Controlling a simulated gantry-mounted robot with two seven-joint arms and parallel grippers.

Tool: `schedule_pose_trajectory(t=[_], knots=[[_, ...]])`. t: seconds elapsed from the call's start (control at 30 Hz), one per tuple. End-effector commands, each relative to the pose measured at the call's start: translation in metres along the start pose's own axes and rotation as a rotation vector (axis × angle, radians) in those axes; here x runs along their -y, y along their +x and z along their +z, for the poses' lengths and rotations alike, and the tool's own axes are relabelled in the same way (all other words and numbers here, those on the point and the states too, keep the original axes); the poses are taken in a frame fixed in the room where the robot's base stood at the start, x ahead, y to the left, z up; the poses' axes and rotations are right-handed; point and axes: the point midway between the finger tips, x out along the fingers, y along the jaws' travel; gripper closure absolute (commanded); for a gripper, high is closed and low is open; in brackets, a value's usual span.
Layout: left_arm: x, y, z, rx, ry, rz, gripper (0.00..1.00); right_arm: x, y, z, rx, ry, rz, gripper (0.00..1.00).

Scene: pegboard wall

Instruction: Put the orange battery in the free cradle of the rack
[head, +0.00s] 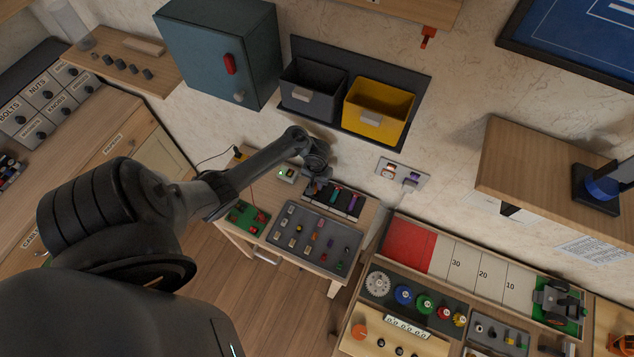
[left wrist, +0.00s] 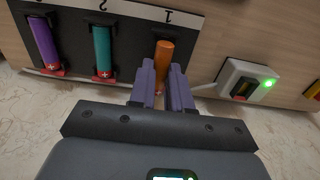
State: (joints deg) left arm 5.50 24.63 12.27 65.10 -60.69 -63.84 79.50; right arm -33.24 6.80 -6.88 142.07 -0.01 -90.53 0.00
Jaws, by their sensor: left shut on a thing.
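The black rack (left wrist: 75,75) shows in the left wrist view with a purple battery (left wrist: 44,42) and a teal battery (left wrist: 102,50) lying in two cradles. The orange battery (left wrist: 164,55) is at the cradle marked 1, in line with the other two. My left gripper (left wrist: 163,82) is shut on its near end, with a finger on each side. I cannot tell whether it rests on the cradle floor; the fingers hide its lower end. In the head view the rack (head: 345,213) is on the small bench, with my left gripper (head: 314,186) at its left end. My right gripper is out of view.
A white charger with a green light (left wrist: 248,80) stands right of the rack in the left wrist view. A grey tray of small parts (head: 312,238) and a green tray (head: 247,217) share the bench. Grey and yellow bins (head: 378,110) hang above.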

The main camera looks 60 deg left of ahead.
Motion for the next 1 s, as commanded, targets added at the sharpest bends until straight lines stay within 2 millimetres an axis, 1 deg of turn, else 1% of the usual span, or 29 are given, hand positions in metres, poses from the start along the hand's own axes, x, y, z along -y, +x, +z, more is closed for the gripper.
schedule_pose_trajectory(t=[0.6,1.0], knots=[[-0.0002,0.0005,0.0000,0.000,0.000,0.000,1.00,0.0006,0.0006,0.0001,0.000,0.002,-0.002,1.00],[-0.0005,-0.0004,0.0001,0.000,0.000,-0.001,1.00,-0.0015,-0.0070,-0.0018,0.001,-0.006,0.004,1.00]])
